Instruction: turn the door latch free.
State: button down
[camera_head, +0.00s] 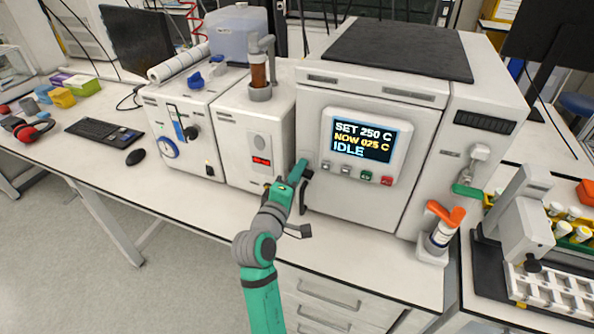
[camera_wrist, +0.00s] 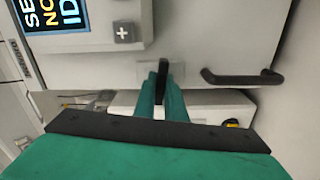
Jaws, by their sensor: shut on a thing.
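The door latch (camera_wrist: 162,78) is a small dark lever on a pale plate on the reactor's front door. In the wrist view it sits between the two green fingers of my gripper (camera_wrist: 161,98), which are shut on it. In the head view my gripper (camera_head: 299,171) is at the left edge of the door (camera_head: 345,205), left of the display. The fingers hide most of the latch there. The door looks closed against the white reactor body. The black door handle (camera_wrist: 243,77) is a bar beside the latch, apart from the fingers.
The display (camera_head: 362,140) reads SET 250 C, NOW 025 C, IDLE, with several buttons under it. A white control unit (camera_head: 245,150) stands close at the left. An orange-handled item (camera_head: 440,235) stands at the right. The bench front (camera_head: 390,275) is mostly clear.

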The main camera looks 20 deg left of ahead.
jog(key=shift+a, duration=0.1)
jog(key=c, duration=1.8)
grip_release()
jog(key=shift+s, duration=0.2)
jog(key=s, duration=1)
jog(key=shift+s+a, duration=0.1)
jog(key=shift+s, duration=0.15)
